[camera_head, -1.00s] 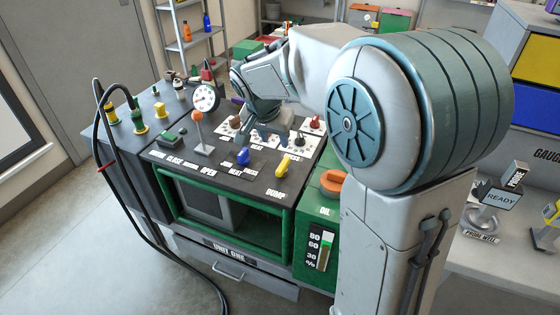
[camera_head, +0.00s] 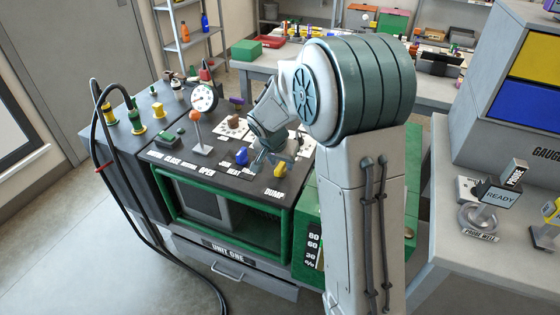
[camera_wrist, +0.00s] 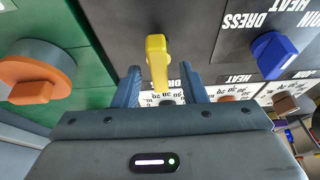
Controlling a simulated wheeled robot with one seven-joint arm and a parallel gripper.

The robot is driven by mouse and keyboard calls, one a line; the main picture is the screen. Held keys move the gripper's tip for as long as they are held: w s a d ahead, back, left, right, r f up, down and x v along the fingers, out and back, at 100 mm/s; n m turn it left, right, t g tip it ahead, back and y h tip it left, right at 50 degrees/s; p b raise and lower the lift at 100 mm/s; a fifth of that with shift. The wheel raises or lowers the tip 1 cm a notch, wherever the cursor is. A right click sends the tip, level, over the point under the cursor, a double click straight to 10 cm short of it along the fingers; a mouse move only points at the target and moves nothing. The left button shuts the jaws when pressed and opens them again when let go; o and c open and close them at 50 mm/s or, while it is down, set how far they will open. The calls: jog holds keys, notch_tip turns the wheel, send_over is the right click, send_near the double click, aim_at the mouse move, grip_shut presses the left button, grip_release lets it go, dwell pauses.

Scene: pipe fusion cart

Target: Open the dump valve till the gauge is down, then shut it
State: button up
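The yellow dump valve handle (camera_head: 280,171) stands by the DUMP label at the front right of the cart's dark panel. In the wrist view the yellow handle (camera_wrist: 156,62) shows in line with the gap of my gripper (camera_wrist: 159,76). The fingers are open, one on each side of the handle in the picture, with space showing on both sides. In the head view my gripper (camera_head: 272,158) is low over the panel, just behind the handle. The round white gauge (camera_head: 204,98) stands at the panel's back; its needle is too small to read.
A blue handle (camera_head: 242,156) is left of my gripper and also shows in the wrist view (camera_wrist: 275,55). An orange-knobbed lever (camera_head: 195,117) stands farther left. An orange cap (camera_wrist: 35,80) sits on the green oil tank. Black hoses (camera_head: 97,130) hang at the cart's left.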

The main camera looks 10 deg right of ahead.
grip_shut()
jog(key=shift+r+n, duration=0.1)
jog(key=shift+n, duration=0.2)
jog(key=n+p, duration=0.1)
jog(key=n+y+p, duration=0.1)
jog(key=n, duration=0.1)
jog(key=shift+d+r+t+y, duration=0.15)
jog(key=shift+t+y, duration=0.15)
jog(key=n+y+p, duration=0.1)
jog(key=n+p, duration=0.4)
jog(key=shift+d+r+y, duration=0.15)
jog(key=shift+y, duration=0.25)
jog(key=n+y+p, duration=0.1)
jog(key=n+p, duration=0.1)
jog(key=p, duration=0.1)
jog(key=n+y+p, duration=0.1)
jog(key=n+p, duration=0.2)
jog(key=p, duration=0.1)
jog(key=shift+w+d, duration=0.1)
jog(key=shift+f+n+g+y+p, duration=0.15)
jog(key=shift+n+g+y+p, duration=0.2)
jog(key=shift+n+p, duration=0.6)
jog(key=shift+f+n+g+y+p, duration=0.15)
jog(key=shift+n+g+p, duration=0.35)
jog(key=shift+n, duration=0.75)
